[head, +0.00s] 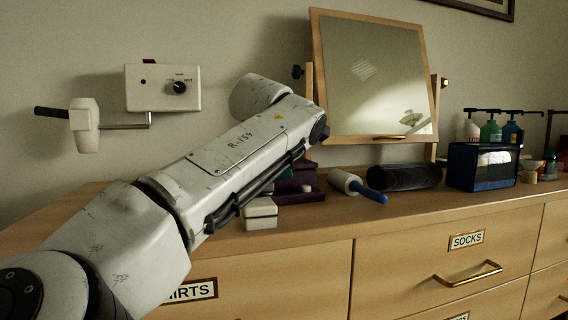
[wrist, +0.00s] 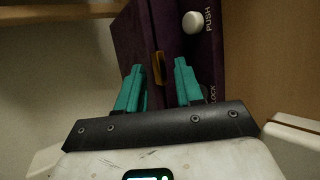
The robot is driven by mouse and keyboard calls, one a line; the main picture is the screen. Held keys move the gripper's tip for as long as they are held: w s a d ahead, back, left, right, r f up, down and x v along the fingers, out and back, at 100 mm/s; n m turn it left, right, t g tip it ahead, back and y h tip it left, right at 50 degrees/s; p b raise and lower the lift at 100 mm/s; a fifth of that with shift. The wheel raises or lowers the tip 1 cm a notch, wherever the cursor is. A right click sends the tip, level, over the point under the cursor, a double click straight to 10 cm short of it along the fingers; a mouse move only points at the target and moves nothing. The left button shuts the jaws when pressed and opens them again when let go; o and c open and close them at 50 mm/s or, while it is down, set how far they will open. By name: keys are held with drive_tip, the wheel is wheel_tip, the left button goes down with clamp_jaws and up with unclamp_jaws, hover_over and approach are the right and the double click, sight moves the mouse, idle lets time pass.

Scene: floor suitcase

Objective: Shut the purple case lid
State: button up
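The purple case (head: 300,194) is on the dresser top in the head view, mostly hidden behind my arm. In the wrist view a purple panel of the case (wrist: 132,42), which looks like the lid, stands beside a darker face with a white round button (wrist: 193,22) and the words PUSH and LOCK. A gold tab (wrist: 159,68) shows on the panel's edge. My gripper (wrist: 159,72) has its teal fingers apart, one on each side of the tab, with gaps showing. I cannot tell the lid's exact angle.
A small white box (head: 261,213) sits in front of the case on the dresser top (head: 340,222). A lint roller (head: 357,186), a black cylinder (head: 404,177) and a framed mirror (head: 372,75) stand to the right. A wall box (head: 163,88) is at the left.

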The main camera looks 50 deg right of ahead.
drive_tip(key=shift+s+a+r, duration=0.1)
drive_tip(key=shift+r, duration=0.1)
drive_tip(key=p+v, duration=0.3)
drive_tip(key=v, duration=0.7)
drive_tip(key=shift+a, duration=0.2)
drive_tip(key=shift+s, duration=0.1)
